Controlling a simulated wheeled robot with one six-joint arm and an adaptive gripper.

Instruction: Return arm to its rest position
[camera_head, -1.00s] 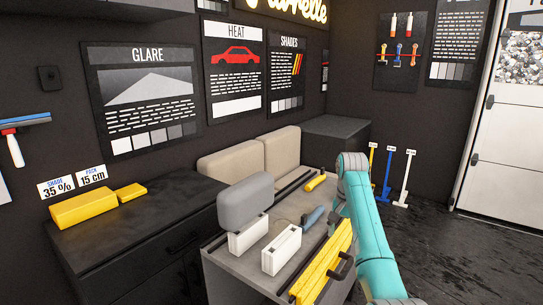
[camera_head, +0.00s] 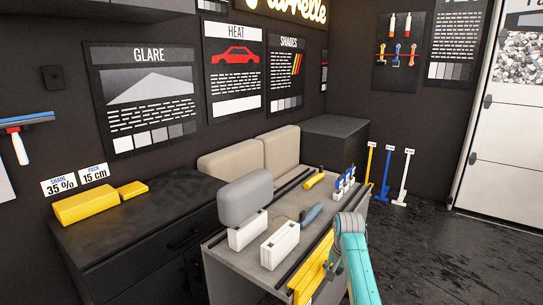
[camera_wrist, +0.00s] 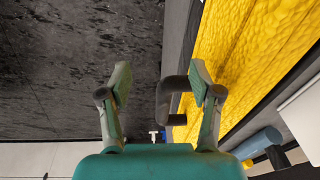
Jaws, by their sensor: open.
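My teal arm (camera_head: 357,262) is bent over the front right side of the grey workbench (camera_head: 222,268) in the head view, and its lower part runs out of the bottom edge. My gripper does not show clearly there. In the wrist view my gripper (camera_wrist: 161,80) has its two fingers spread wide, and nothing is held between them. A dark curved handle (camera_wrist: 166,102) beside a yellow textured panel (camera_wrist: 250,55) appears close to the right finger; I cannot tell how far apart they are.
On the bench are a grey padded block (camera_head: 244,200), a white holder (camera_head: 280,245), a blue-grey tool (camera_head: 311,214), a yellow roll (camera_head: 314,180) and blue-and-white pieces (camera_head: 345,182). Colored stands (camera_head: 387,172) are behind. Dark floor (camera_head: 465,250) at right is clear.

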